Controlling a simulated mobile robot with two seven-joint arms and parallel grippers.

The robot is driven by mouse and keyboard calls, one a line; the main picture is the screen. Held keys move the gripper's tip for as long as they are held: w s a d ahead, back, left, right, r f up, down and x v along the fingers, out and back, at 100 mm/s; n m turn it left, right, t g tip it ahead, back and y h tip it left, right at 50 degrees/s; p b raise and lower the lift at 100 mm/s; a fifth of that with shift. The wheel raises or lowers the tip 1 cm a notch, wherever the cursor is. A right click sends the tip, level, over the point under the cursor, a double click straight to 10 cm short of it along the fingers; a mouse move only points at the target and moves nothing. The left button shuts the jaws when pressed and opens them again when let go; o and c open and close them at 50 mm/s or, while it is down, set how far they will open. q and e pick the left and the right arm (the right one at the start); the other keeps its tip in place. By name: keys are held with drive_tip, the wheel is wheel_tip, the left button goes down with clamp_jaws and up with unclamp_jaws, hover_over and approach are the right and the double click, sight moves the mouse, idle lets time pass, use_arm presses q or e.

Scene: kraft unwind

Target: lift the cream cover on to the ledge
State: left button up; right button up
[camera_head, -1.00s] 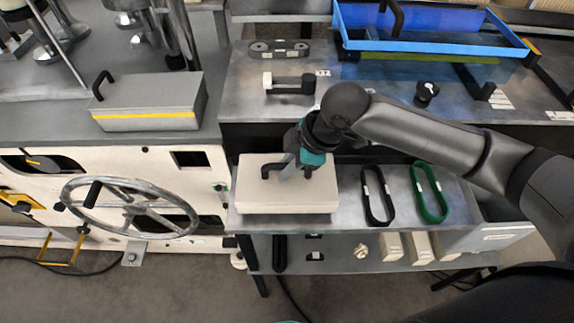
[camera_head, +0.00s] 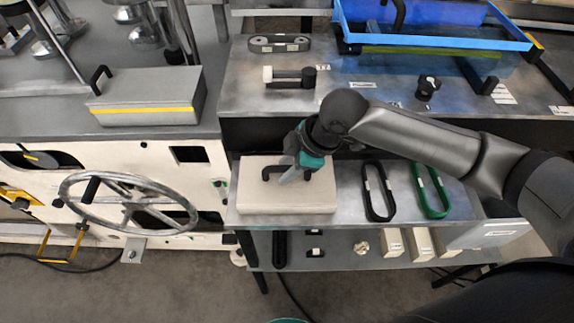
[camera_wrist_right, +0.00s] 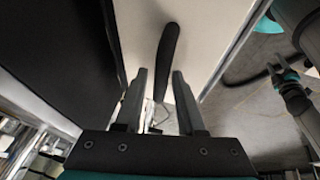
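The cream cover (camera_head: 252,196) is a flat box lid with a black bar handle (camera_head: 273,171). It lies level on the grey lower shelf (camera_head: 345,205). My right gripper (camera_head: 292,176) is above the cover, at its handle. In the right wrist view my right gripper (camera_wrist_right: 159,74) is open, and the black handle (camera_wrist_right: 167,55) shows between its fingers; contact cannot be told. A teal and dark arm end at the right of that view (camera_wrist_right: 290,85) appears to be my left gripper, too small to read. I cannot tell for sure which surface is the ledge.
A grey box with a yellow stripe (camera_head: 150,98) stands on the machine at left, above a handwheel (camera_head: 130,203). Black (camera_head: 378,192) and green (camera_head: 430,190) loops lie right of the cover. The upper bench (camera_head: 240,95) holds a blue tray (camera_head: 350,45) at the back.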

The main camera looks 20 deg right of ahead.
drive_tip(key=shift+o, duration=0.9)
